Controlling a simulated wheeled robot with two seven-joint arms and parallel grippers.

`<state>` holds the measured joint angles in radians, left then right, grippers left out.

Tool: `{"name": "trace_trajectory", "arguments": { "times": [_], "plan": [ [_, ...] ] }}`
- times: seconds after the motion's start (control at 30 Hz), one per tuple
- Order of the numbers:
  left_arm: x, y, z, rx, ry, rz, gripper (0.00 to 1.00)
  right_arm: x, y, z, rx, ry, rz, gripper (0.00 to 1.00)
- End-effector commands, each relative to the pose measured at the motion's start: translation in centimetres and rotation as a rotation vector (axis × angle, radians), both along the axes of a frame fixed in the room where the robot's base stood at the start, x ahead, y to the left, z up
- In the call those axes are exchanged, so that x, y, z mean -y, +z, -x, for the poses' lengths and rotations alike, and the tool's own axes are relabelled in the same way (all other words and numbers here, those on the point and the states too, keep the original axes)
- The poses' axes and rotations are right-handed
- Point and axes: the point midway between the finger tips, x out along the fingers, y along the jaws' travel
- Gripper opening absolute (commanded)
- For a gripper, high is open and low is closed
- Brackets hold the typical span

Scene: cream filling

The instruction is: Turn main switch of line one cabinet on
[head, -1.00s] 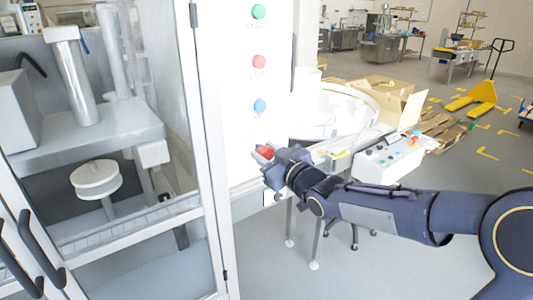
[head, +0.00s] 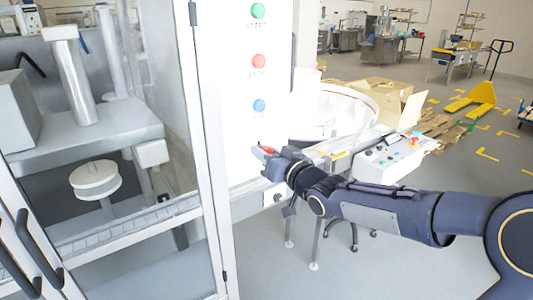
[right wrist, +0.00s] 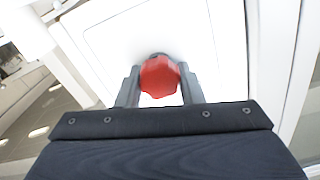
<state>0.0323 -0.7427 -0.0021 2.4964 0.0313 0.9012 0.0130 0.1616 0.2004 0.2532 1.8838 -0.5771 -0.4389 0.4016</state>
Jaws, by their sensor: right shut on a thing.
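The line one cabinet (head: 236,90) is a white panel with a green, a red and a blue button in a column. Below them is the red main switch (head: 267,150), mostly hidden by my right gripper (head: 270,160) in the head view. In the right wrist view the switch (right wrist: 159,76) is a red knob between the two fingers of my right gripper (right wrist: 158,88), which is shut on it. The knob's exact angle is hard to tell. My left gripper is not in view.
A glass-doored machine enclosure (head: 110,180) with black handles stands at the left. A grey control box (head: 390,157) with buttons sits right of the cabinet, above my forearm. Cardboard boxes (head: 385,98) and a yellow pallet jack (head: 472,98) are farther back on open floor.

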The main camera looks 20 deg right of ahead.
Motion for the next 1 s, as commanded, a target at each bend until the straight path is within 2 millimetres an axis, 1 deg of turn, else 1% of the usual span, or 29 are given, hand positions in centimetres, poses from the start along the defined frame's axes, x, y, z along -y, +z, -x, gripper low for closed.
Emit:
{"name": "trace_trajectory", "arguments": {
  "times": [0.3, 0.6, 0.8, 1.0],
  "plan": [
    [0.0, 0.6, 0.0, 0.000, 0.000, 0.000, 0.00, 0.1, 0.0, -0.1, -0.102, -0.001, -0.279, 0.11],
    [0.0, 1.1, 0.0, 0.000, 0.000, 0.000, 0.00, 0.2, -0.2, -0.1, -0.183, -0.001, -0.497, 0.11],
    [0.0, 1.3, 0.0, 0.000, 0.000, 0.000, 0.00, 0.2, -0.2, -0.1, -0.217, -0.001, -0.590, 0.11],
    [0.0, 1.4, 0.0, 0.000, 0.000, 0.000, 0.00, 0.2, -0.2, -0.1, -0.234, 0.000, -0.638, 0.11]
  ]
}}
